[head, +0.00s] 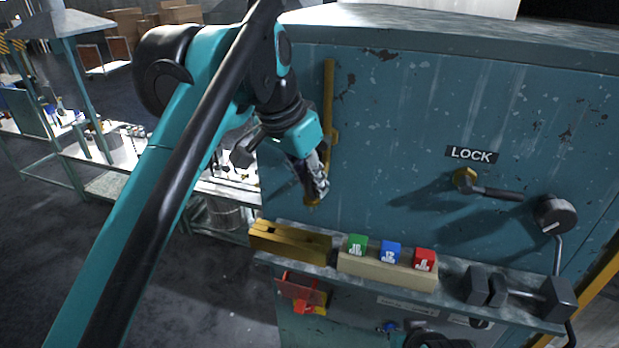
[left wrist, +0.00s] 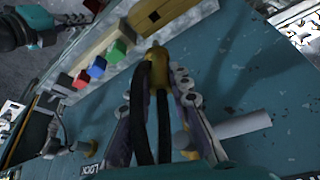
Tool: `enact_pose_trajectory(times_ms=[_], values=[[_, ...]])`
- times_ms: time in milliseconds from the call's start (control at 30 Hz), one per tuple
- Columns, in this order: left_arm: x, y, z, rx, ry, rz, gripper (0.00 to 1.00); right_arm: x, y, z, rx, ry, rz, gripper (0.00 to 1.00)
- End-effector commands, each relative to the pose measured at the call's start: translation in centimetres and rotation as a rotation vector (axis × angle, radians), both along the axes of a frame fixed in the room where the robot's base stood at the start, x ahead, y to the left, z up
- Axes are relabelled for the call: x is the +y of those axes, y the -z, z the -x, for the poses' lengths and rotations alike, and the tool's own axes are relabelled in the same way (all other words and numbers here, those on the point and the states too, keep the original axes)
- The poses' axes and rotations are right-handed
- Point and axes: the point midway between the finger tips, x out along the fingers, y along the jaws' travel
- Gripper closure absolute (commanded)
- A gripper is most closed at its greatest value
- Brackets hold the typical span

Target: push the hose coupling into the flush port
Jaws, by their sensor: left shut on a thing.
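My left gripper (head: 312,190) reaches in from the left, in front of the blue cabinet face. It points downward, close to the panel. In the left wrist view its fingers (left wrist: 157,85) are closed on a brass piece (left wrist: 157,54), which looks like the hose coupling. In the head view only a small brass end (head: 312,203) shows below the fingertips. The coupling's contact with any port is hidden.
A vertical yellow bar (head: 328,95) runs behind the gripper. Below is a ledge with a brass block (head: 290,242) and green, blue and red cubes (head: 390,252). A LOCK label (head: 471,155), lever (head: 495,192) and dark knob (head: 556,215) are at right.

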Motion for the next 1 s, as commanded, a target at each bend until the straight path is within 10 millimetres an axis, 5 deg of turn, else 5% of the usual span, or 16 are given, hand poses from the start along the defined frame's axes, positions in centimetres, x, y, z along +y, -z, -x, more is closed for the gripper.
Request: enact_pose_trajectory(times_ms=[533,1000], values=[[0.0,5.2,0.0,0.0,0.0,0.0,1.0,0.0,3.6,0.0,0.0,0.0,0.0,1.0],[0.0,5.7,0.0,0.0,0.0,0.0,1.0,0.0,3.8,0.0,0.0,0.0,0.0,1.0]])
